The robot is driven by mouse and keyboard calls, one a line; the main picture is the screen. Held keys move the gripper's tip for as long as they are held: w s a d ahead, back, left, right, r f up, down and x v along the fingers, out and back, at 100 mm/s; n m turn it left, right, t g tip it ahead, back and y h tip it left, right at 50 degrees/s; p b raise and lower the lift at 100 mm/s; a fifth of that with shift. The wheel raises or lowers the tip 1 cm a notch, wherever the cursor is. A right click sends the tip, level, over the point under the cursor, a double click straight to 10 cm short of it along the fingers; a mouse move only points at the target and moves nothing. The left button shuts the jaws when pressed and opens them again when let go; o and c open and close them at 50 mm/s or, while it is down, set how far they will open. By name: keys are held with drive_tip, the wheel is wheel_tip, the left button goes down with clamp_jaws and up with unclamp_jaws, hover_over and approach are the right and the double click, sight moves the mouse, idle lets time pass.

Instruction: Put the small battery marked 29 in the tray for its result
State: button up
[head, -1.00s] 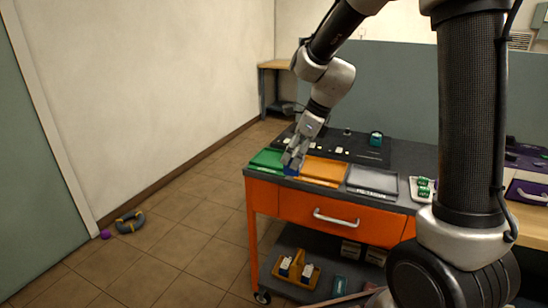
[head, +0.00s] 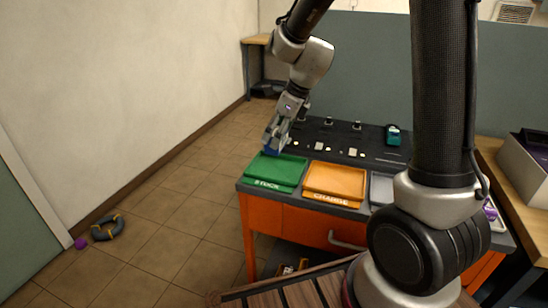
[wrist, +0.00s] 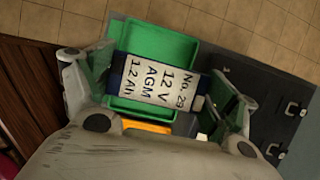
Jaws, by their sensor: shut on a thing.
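My gripper (head: 273,142) is shut on the small battery (head: 271,150), which shows blue below the fingers in the head view. In the wrist view the battery (wrist: 155,80) has a white label reading No. 29, 12 V, AGM, 1.2 Ah, between the two fingers (wrist: 158,88). The green tray (head: 278,172), lettered STOCK, lies below it; the battery appears over its back left part. The green tray (wrist: 160,39) also shows behind the battery in the wrist view. I cannot tell the exact gap. The orange tray (head: 336,182) reads CHARGE. A grey tray (head: 381,189) is partly hidden by my arm.
The trays lie along the front of the orange cart (head: 286,218). A dark panel (head: 345,137) with small parts and a teal device (head: 393,135) is behind them. A wooden bench (head: 500,180) stands right.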

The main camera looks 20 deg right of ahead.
sight(284, 141)
wheel_tip(284, 141, down, 8)
drive_tip(key=shift+r, duration=0.2)
drive_tip(key=shift+f, duration=0.1)
drive_tip(key=o, duration=1.4)
drive_tip(key=shift+o, duration=0.2)
drive_tip(key=v, duration=1.1)
drive_tip(key=shift+r, duration=0.3)
drive_tip(key=s+d+r+n+h, duration=0.1)
drive_tip(key=s+d+r+n, duration=0.2)
drive_tip(key=s+n, duration=0.5)
drive_tip(key=s+d+r+n+t+h, duration=0.1)
drive_tip(key=s+d+r+n, duration=0.2)
drive_tip(key=s+n, duration=0.5)
drive_tip(key=s+d+r+n+h, duration=0.1)
drive_tip(key=s+d+r+n, duration=0.3)
drive_tip(key=s+n, duration=0.4)
drive_tip(key=shift+d+n+h, duration=0.4)
drive_tip(key=shift+d+n, duration=0.2)
drive_tip(key=shift+d, duration=0.15)
